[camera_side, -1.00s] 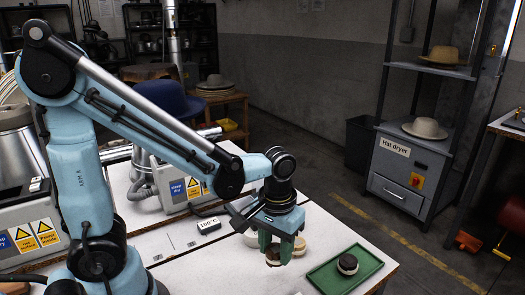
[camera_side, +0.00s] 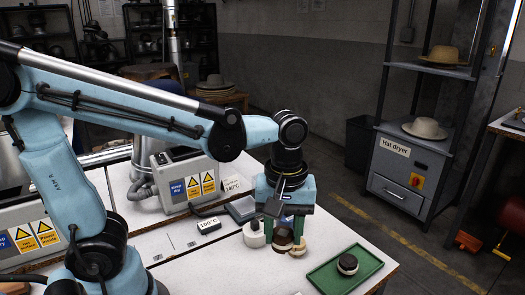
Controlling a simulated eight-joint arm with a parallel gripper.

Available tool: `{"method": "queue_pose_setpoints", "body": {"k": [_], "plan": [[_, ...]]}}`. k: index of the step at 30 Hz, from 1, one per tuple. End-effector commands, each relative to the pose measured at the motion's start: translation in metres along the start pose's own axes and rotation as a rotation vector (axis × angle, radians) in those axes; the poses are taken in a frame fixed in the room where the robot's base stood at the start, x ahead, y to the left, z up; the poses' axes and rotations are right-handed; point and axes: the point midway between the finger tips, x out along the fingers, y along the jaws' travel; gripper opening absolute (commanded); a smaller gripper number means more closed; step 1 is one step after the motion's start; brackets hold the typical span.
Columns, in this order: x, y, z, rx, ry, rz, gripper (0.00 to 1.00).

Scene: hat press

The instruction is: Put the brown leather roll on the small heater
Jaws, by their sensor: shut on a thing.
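The brown leather roll (camera_side: 283,239) is at the fingertips of my gripper (camera_side: 284,229), which is shut on it and points down over the white bench. The roll is partly covered by the fingers. A white roll (camera_side: 254,236) is just left of it and a cream roll (camera_side: 300,248) is close on its right. A low grey block (camera_side: 241,208), which may be the small heater, lies behind and left of my gripper, near a 140°C sign (camera_side: 232,185). I cannot tell whether the brown roll touches the bench.
A green tray (camera_side: 322,276) with a black-and-white roll (camera_side: 347,264) is at the front right. A 100°C block (camera_side: 209,226) stands to the left. A grey machine with warning stickers (camera_side: 187,180) is behind it. The bench front is clear.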

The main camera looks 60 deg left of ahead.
Motion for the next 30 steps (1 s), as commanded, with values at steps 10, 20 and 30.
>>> {"method": "queue_pose_setpoints", "body": {"k": [10, 20, 30], "plan": [[-0.009, -0.021, -0.118, -0.797, 0.001, 0.0, 0.13], [-0.005, -0.042, -0.16, -1.052, 0.001, 0.0, 0.13], [0.036, -0.08, -0.216, -1.053, 0.001, 0.0, 0.13]]}}
